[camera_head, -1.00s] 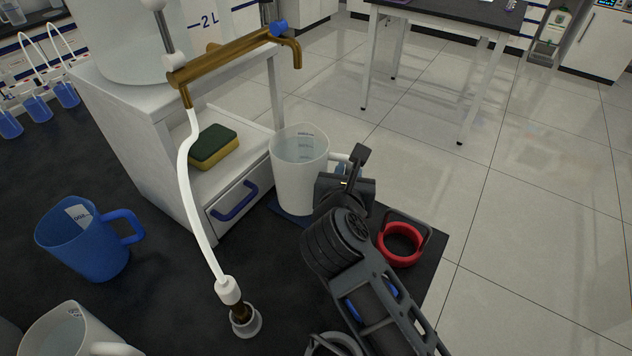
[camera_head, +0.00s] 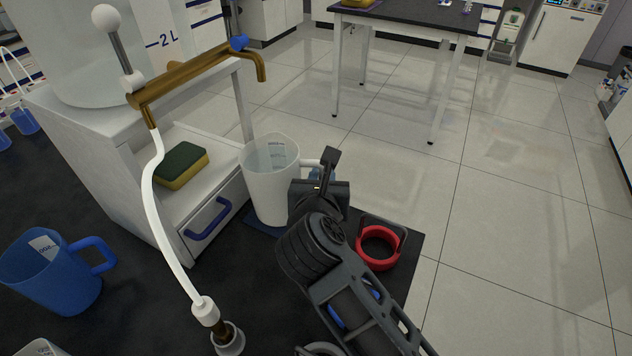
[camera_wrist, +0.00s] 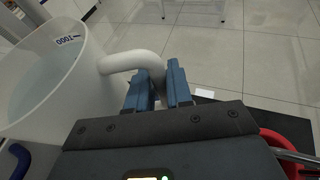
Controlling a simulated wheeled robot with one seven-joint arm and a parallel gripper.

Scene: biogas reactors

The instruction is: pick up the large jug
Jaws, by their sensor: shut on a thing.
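The large jug is the white, translucent one (camera_head: 270,190) with measuring marks and a white handle. It stands upright beside the white drawer unit, over a blue mat (camera_head: 258,221); I cannot tell any gap under it. In the wrist view the jug (camera_wrist: 55,100) fills the left side, its handle reaching to the fingers. My gripper (camera_head: 319,174) is at the handle on the jug's right side. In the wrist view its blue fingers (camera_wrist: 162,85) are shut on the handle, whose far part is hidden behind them.
A blue jug (camera_head: 55,272) stands at the left, and another white jug (camera_head: 40,349) is cut off below. A brass tap (camera_head: 195,72) with a white hose (camera_head: 160,220) stands left of the jug. A sponge (camera_head: 181,165) lies on the shelf. A red ring (camera_head: 378,250) is right of my gripper.

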